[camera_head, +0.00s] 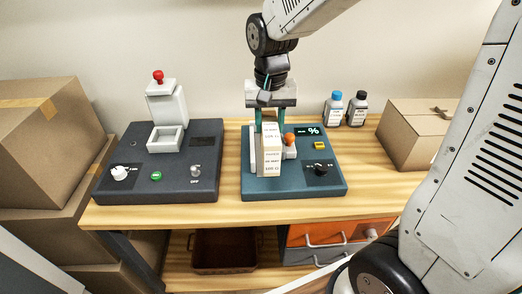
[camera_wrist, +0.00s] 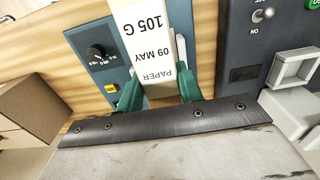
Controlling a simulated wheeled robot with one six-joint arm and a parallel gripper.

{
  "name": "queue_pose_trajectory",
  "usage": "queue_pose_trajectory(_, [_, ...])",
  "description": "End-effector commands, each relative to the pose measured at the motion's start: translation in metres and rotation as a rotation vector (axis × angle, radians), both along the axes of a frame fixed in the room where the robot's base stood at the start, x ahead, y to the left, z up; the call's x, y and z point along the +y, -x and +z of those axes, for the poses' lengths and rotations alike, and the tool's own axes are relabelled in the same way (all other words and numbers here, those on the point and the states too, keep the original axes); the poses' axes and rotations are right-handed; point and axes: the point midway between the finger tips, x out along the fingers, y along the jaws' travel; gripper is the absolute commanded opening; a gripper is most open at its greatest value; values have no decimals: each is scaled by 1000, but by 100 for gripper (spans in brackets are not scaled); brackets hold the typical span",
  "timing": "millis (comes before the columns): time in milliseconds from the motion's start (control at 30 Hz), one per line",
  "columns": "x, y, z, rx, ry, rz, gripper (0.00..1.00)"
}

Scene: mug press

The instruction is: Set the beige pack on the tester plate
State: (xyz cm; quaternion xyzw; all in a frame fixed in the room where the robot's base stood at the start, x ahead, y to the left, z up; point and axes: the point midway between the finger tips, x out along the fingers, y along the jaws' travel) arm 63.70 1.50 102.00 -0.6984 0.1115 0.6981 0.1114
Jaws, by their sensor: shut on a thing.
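The beige pack (camera_head: 271,158) is a pale, narrow block with printed labels. My gripper (camera_head: 270,118) is shut on it, with a green finger on each side. In the wrist view the pack (camera_wrist: 150,40) shows between the fingers (camera_wrist: 160,92), its label reading "PAPER 09 MAY 105 G". The teal tester (camera_head: 325,183) has a % display, a yellow button, a black knob and an orange ball. The pack is over its left part, in front of light grey parts (camera_head: 254,155). The plate is mostly hidden, and I cannot tell whether the pack touches it.
A dark device (camera_head: 205,185) with a red-topped grey press (camera_head: 166,110) stands to the left. Two small bottles (camera_head: 346,108) stand behind the tester. Cardboard boxes are at the left (camera_head: 40,140) and right (camera_head: 415,130). The wooden table's front strip (camera_head: 230,212) is clear.

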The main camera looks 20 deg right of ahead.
Motion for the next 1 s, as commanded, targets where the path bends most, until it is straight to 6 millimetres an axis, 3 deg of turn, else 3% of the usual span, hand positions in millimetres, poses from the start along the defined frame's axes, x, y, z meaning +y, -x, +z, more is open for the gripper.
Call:
queue_pose_trajectory(33, [-3, -20, 5, -1, 0, -3, 0])
queue_pose_trajectory(100, [-7, -41, 12, -1, 0, -3, 0])
queue_pose_trajectory(300, [-14, -76, 17, 1, 1, -1, 0])
queue_pose_trajectory(600, [-13, -78, -33, 3, 0, 3, 0])
queue_pose_trajectory(767, [-13, -78, -44, 1, 1, 3, 0])
queue_pose_trajectory(1000, [-13, -78, -75, 2, 0, 2, 0])
